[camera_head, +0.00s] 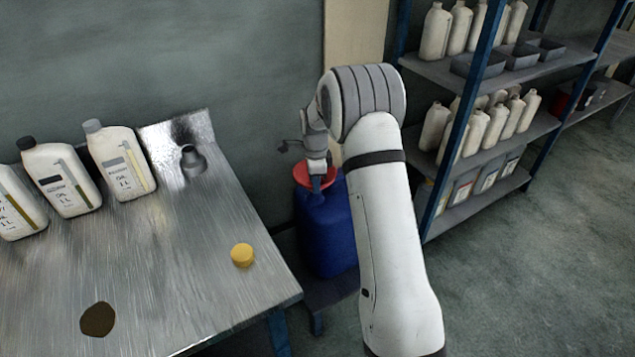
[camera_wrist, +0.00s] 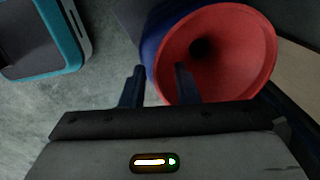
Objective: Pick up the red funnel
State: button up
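The red funnel (camera_head: 301,174) sits upright on top of a blue drum (camera_head: 327,235) beside the metal table, partly hidden by my wrist in the head view. In the wrist view, the funnel (camera_wrist: 240,55) shows its wide mouth and dark central hole at the upper right. My gripper (camera_wrist: 159,72) is open and empty, its two fingers apart. The right finger overlaps the inside of the funnel's mouth, and the left finger lies outside the rim. I cannot tell how deep the fingers reach. In the head view my gripper (camera_head: 317,184) is right at the funnel.
The metal table (camera_head: 190,270) holds several oil bottles (camera_head: 120,160), a grey funnel-like piece (camera_head: 192,160), a yellow cap (camera_head: 242,255) and a brown oil spot (camera_head: 98,319). A blue-framed shelf (camera_head: 480,185) with bottles stands right. A wall is close behind the drum.

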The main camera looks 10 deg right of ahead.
jog(key=shift+f, duration=0.15)
jog(key=shift+c, duration=0.6)
grip_shut()
